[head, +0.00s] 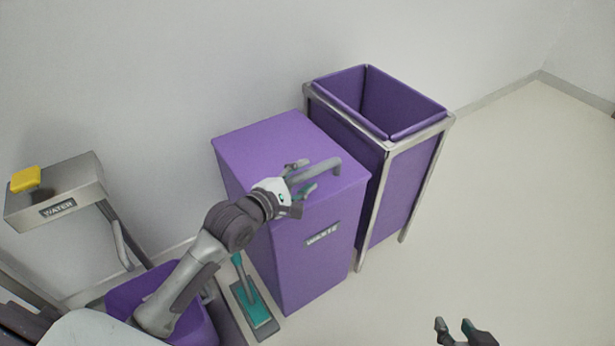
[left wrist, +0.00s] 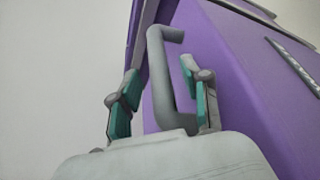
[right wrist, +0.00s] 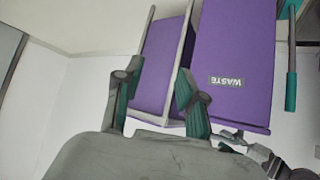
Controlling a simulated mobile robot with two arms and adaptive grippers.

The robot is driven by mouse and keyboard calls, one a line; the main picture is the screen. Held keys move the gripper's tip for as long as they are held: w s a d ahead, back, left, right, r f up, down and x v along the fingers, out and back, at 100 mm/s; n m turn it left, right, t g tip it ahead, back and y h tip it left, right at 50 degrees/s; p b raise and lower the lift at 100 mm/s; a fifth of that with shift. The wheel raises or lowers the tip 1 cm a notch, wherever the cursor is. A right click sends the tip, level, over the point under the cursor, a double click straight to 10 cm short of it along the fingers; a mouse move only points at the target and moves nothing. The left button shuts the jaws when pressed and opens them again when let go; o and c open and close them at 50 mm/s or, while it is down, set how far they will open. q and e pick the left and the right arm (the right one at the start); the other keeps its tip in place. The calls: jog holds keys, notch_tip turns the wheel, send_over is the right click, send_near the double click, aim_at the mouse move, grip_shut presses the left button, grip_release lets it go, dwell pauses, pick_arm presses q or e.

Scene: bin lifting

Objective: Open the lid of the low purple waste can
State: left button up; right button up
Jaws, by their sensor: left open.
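The low purple waste can (head: 290,245) stands against the wall with a WASTE label on its front. Its flat purple lid (head: 265,145) is closed, with a grey bar handle (head: 322,172) on it. My left gripper (head: 302,178) is open at the handle. In the left wrist view the handle (left wrist: 160,75) lies between the two fingers of my left gripper (left wrist: 160,92), which are apart from each other. My right gripper (head: 455,328) is open and empty at the bottom right, away from the can. The can also shows in the right wrist view (right wrist: 230,60).
A taller open purple bin (head: 405,180) in a metal frame stands right beside the can. The floor at right is clear.

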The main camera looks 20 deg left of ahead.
pick_arm(q)
jog(key=shift+x, duration=0.9)
pick_arm(e)
jog(key=shift+w+a+r+t, duration=0.2)
jog(key=shift+w+r+t, duration=0.15)
jog(key=shift+w+r, duration=0.1)
jog(key=shift+w+a+r+t, duration=0.15)
jog(key=shift+w+r+t, duration=0.2)
jog(key=shift+w, duration=0.1)
pick_arm(q)
grip_shut()
